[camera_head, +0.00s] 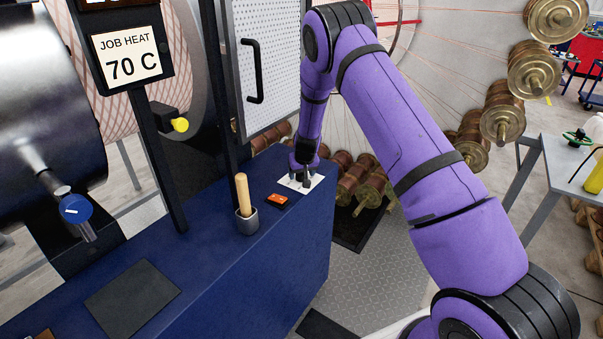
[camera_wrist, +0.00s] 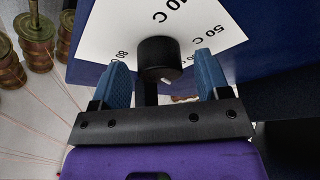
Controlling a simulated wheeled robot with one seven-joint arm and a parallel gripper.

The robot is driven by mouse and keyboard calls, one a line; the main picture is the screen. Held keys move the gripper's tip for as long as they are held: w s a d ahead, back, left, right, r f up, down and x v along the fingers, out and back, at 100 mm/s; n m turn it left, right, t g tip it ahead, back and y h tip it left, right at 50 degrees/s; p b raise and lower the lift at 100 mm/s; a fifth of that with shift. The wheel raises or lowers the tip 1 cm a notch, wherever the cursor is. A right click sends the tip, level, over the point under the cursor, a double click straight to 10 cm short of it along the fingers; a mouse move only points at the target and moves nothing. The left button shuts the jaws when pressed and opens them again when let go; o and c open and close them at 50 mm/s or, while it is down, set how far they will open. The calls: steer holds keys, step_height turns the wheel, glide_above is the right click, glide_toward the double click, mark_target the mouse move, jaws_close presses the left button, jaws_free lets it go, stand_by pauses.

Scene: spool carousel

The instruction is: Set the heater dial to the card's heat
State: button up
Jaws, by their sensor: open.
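The job card (camera_head: 125,57) stands on a post at the left in the head view and reads "JOB HEAT 70 C". The heater dial is a black knob (camera_wrist: 158,58) on a white plate (camera_wrist: 105,32) with printed temperatures; "50 C" shows at the right and other numbers are partly cut off or hidden. The plate also shows in the head view (camera_head: 316,182) on the blue bench. My gripper (camera_wrist: 162,62) is open, with one blue finger on each side of the knob; I cannot tell whether they touch it. The knob's pointer setting cannot be read.
An orange-red switch (camera_head: 277,201) and a wooden-handled tool in a grey cup (camera_head: 246,221) stand close left of the dial on the blue bench (camera_head: 215,280). A white perforated door (camera_head: 268,65) rises behind. Spools (camera_head: 535,70) hang at the right.

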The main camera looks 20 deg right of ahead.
steer(key=c, duration=0.9)
steer(key=m+h, duration=0.1)
steer(key=m, duration=0.2)
steer(key=shift+w+a, duration=0.1)
steer(key=shift+a, duration=0.05)
steer(key=shift+m+g+h, duration=0.5)
steer(key=shift+m+h, duration=0.4)
steer(key=shift+m, duration=1.3)
steer(key=o, duration=0.9)
